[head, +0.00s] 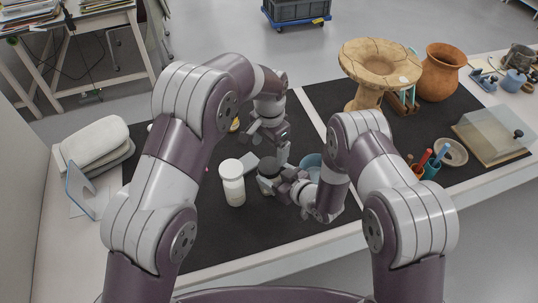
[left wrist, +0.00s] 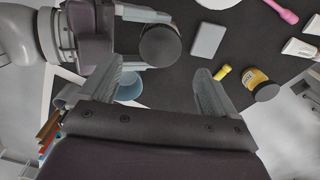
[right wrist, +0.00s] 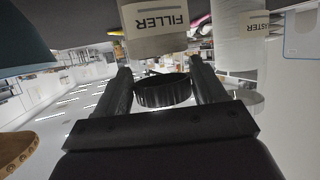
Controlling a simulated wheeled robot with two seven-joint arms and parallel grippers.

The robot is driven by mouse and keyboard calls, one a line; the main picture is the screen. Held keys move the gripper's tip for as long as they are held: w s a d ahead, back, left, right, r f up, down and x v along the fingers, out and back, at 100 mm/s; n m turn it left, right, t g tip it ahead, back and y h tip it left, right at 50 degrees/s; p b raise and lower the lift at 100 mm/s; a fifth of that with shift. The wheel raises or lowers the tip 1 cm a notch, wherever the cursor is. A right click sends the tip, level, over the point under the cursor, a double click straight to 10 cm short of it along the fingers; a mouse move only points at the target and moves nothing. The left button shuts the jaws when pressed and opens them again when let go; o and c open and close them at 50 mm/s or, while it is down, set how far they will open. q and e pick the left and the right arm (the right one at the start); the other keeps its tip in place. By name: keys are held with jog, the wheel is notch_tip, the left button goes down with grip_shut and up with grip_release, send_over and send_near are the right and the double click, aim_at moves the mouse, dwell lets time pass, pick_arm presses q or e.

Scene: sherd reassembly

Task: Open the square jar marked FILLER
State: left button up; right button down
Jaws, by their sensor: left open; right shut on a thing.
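The FILLER jar (right wrist: 155,30) shows in the right wrist view as a pale body with its label upside down. My right gripper (right wrist: 160,72) is shut on the jar's black ribbed lid (right wrist: 163,93). A narrow gap seems to show between lid and jar body. The round lid also shows from above in the left wrist view (left wrist: 160,46), where it hides the jar below. In the head view the dark lid (head: 268,167) is beside my right gripper (head: 284,186). My left gripper (left wrist: 160,70) is open and empty, above and behind the lid in the head view.
A white-capped jar (head: 233,184) stands left of the lid. A blue bowl (head: 312,161) is close behind my right gripper. The black mat's front left (head: 205,235) is clear.

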aim_at(269, 165)
pick_arm(q)
jog(key=shift+f+m, duration=0.1)
jog(key=shift+m, duration=0.2)
pick_arm(e)
jog(key=shift+s+f, duration=0.15)
pick_arm(q)
notch_tip(269, 165, down, 8)
jog(key=shift+r, duration=0.25)
jog(key=shift+c, duration=0.3)
jog(key=c, duration=1.1)
jog(key=n, duration=0.3)
jog(key=shift+n, duration=0.3)
jog(key=o, duration=1.2)
jog(key=shift+r, duration=0.1)
